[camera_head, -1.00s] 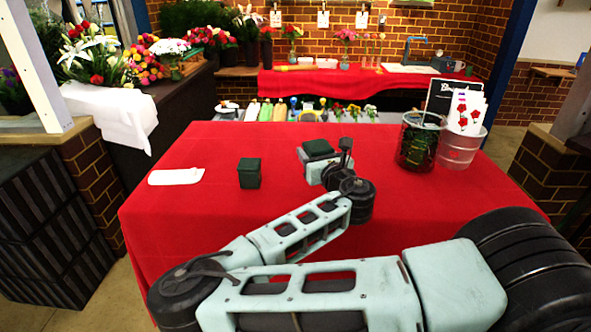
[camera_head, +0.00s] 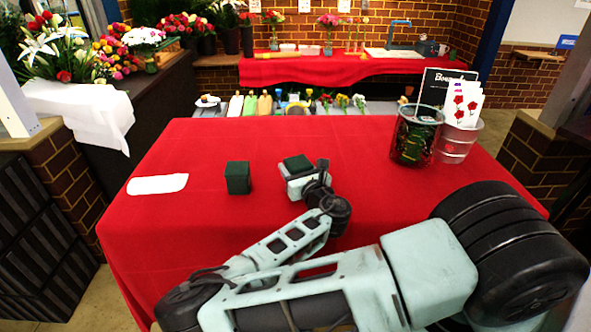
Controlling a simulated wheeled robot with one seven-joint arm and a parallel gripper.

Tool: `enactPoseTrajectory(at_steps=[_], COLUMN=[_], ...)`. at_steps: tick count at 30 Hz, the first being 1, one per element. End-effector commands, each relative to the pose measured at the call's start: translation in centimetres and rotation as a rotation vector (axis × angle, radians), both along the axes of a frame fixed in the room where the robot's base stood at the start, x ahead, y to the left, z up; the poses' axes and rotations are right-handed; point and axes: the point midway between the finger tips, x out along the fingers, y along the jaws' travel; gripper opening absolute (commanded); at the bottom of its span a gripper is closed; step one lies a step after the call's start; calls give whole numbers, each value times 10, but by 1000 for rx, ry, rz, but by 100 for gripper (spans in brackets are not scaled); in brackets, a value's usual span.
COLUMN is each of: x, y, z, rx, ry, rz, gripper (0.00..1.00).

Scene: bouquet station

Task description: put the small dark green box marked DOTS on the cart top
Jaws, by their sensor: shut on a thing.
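A second small dark green box (camera_head: 238,177) stands upright on the red cloth to the left, apart from my gripper. No marking can be read on either box, so I cannot tell which is marked DOTS. I cannot make out a surface that is clearly the cart top.
A grey surface with bottles and small flowers lies behind. Open red cloth surrounds the standing box.

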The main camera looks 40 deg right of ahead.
Motion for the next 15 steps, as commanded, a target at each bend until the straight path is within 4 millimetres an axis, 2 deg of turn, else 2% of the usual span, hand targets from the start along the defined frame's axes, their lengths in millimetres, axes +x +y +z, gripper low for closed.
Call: enactPoseTrajectory(at_steps=[3,15], x=[0,0], y=[0,0], z=[-9,-15], rx=[0,0], ry=[0,-1], rz=[-1,-1], gripper=[29,29])
